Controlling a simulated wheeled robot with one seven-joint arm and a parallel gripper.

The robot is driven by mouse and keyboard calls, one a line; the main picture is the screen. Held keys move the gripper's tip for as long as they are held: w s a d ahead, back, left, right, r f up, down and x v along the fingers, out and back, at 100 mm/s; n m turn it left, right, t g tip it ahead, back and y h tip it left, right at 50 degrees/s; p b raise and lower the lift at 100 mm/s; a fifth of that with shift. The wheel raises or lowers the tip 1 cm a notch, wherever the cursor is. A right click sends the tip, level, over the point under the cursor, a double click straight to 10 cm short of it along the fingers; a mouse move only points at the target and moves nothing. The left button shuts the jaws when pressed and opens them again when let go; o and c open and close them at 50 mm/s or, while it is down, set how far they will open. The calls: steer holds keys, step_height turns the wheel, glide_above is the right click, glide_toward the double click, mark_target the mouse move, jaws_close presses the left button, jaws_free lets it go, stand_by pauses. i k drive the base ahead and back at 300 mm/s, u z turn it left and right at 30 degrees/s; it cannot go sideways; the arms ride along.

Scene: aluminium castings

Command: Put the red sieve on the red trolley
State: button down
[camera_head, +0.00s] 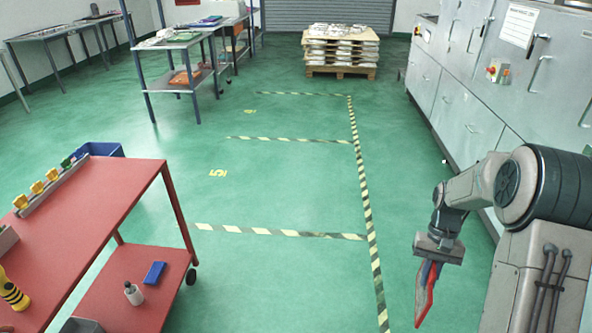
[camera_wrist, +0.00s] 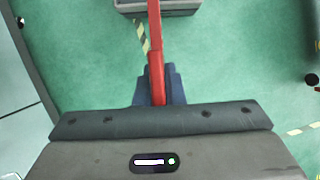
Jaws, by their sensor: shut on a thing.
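My gripper (camera_head: 430,268) hangs at the right in the head view, over the green floor and to the right of the striped line. It is shut on the red sieve (camera_head: 425,299), which hangs down and shows edge-on as a thin red shape. In the wrist view the sieve (camera_wrist: 155,45) runs as a red strip up from between the dark fingers (camera_wrist: 155,88). The red trolley (camera_head: 90,225) stands at the lower left, well apart from my gripper, with an upper and a lower shelf.
The trolley's top holds a rail with yellow parts (camera_head: 45,187), a blue bin (camera_head: 97,149) and a yellow-black tool (camera_head: 12,292). Its lower shelf holds a bottle (camera_head: 133,293) and a blue item (camera_head: 154,272). Grey cabinets (camera_head: 465,90) line the right. Floor between is clear.

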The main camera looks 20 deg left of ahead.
mark_target(83, 221)
steer(key=u, duration=0.7)
steer(key=i, duration=0.9)
steer(key=u, duration=1.55)
steer(key=i, duration=0.55)
steer(key=u, duration=0.65)
